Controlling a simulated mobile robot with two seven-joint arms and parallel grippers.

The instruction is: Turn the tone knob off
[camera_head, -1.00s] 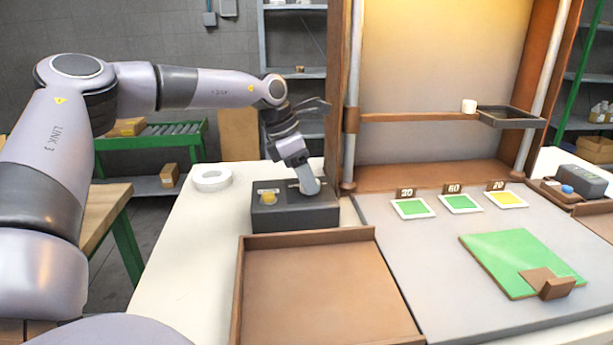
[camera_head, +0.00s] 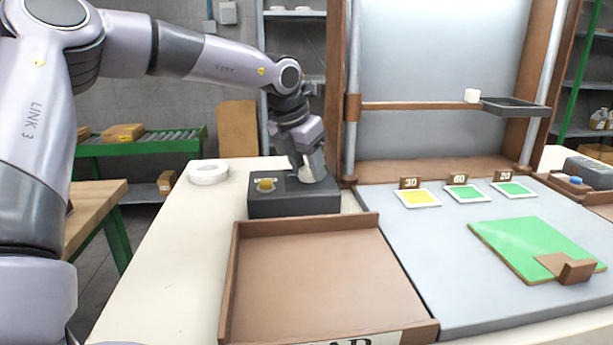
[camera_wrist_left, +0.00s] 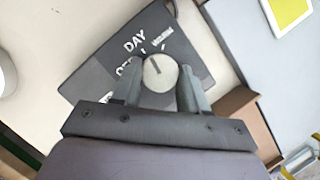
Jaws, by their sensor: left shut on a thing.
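The tone knob (camera_wrist_left: 160,73) is a round, pale grey dial with a dark pointer line, seen in the left wrist view. It sits on a dark control box (camera_head: 290,206), with the word DAY and other partly hidden lettering beside it. My left gripper (camera_head: 308,174) reaches down onto the right part of this box. In the wrist view its two fingers (camera_wrist_left: 160,88) are on either side of the knob, shut on it. In the head view the gripper mostly hides the knob. My right gripper is not in view.
A yellow button (camera_head: 265,184) is on the box's left part. A brown tray (camera_head: 228,285) lies in front, and a white ring (camera_head: 208,172) to the left. A lit panel (camera_head: 435,80) stands behind. Cards marked 30 (camera_head: 417,198), 60 (camera_head: 467,194) and 20 (camera_head: 514,190) lie right.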

